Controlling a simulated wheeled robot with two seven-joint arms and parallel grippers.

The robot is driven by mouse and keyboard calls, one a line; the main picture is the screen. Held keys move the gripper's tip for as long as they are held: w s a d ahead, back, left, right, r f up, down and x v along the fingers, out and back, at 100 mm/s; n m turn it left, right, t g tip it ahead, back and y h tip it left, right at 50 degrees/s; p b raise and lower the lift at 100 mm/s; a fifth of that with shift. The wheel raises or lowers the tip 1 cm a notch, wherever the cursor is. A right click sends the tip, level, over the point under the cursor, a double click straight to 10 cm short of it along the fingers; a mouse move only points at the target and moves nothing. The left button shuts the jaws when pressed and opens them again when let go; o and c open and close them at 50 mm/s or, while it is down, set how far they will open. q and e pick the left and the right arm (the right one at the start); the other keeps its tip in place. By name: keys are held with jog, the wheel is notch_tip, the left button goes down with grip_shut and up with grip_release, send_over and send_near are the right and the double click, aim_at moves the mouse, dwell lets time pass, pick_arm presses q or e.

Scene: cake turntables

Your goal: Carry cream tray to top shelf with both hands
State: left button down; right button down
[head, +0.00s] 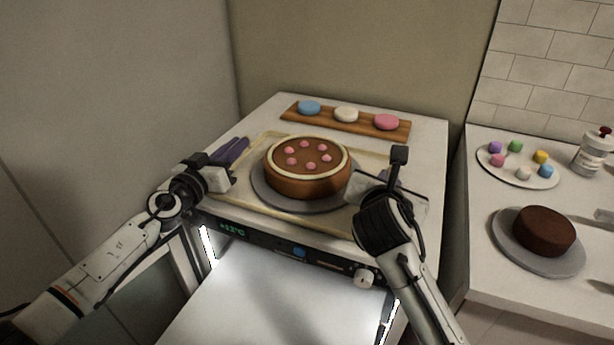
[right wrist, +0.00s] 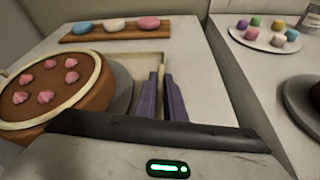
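The cream tray (head: 266,211) is a shallow beige tray with a raised rim, lying on or just above the white top of a cabinet. It carries a grey round board (head: 262,195) with a brown cake (head: 306,183) topped with pink dollops. My left gripper (head: 232,150) has its purple fingers close together along the tray's left rim. My right gripper (right wrist: 162,88) has its purple fingers close together with the tray's right rim running between them. In the head view the wrist mostly hides the right fingers. Both look shut on the rim.
A wooden board (head: 352,126) with three macarons lies behind the tray. A lit, white-glowing compartment (head: 270,295) shows below the control panel (head: 296,250).

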pick_arm(q)
jog(key=shift+w+r, duration=0.1)
jog(key=shift+r, duration=0.2)
pick_arm(e)
jog(key=shift+r, duration=0.25)
